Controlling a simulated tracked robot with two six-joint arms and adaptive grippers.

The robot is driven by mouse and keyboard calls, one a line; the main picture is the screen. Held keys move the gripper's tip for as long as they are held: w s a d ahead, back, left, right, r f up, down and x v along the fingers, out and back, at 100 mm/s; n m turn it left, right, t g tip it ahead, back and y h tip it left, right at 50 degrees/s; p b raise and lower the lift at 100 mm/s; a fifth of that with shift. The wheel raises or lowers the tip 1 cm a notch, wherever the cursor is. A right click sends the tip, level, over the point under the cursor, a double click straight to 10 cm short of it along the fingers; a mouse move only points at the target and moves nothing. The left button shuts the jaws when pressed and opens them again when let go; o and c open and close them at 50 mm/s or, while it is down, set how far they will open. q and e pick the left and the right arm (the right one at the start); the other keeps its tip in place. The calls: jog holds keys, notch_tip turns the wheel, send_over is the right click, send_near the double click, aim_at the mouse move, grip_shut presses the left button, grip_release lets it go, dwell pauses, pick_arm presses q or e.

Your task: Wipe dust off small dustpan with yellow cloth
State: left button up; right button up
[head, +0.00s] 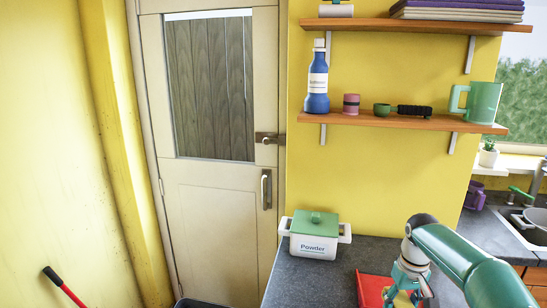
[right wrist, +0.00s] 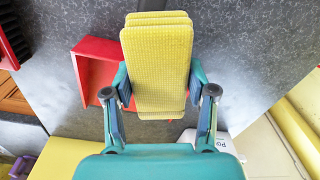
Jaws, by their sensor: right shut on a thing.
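The red dustpan (head: 370,290) lies on the grey counter (head: 310,280) at the bottom of the head view, partly cut off by the frame edge and partly behind my right gripper. It also shows in the right wrist view (right wrist: 95,75), with raised red walls. My right gripper (head: 402,296) is shut on the folded yellow cloth (right wrist: 157,65), which sits between its two fingers and overlaps the dustpan in the wrist view. I cannot tell whether the cloth touches the dustpan. No dust can be made out. My left gripper is not in view.
A white powder box (head: 314,246) with a green lid stands on the counter left of the dustpan. A shelf (head: 400,122) with a blue bottle (head: 317,80) and a green mug (head: 484,102) hangs above. A sink (head: 530,225) is at the right.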

jog(key=shift+g, duration=0.3)
jog(key=s+a+f, duration=0.2)
jog(key=a, duration=0.2)
jog(key=s+a+f, duration=0.2)
jog(key=s+a, duration=0.1)
jog(key=a, duration=0.1)
jog(key=s+a+f, duration=0.2)
jog(key=a, duration=0.2)
jog(key=shift+s+a+f+b, duration=0.15)
jog(key=shift+a+f+b, duration=0.1)
jog(key=shift+a+b, duration=0.1)
jog(key=shift+w+a+f, duration=0.1)
jog(key=shift+w+f, duration=0.05)
jog(key=shift+w, duration=0.3)
jog(key=shift+s, duration=0.15)
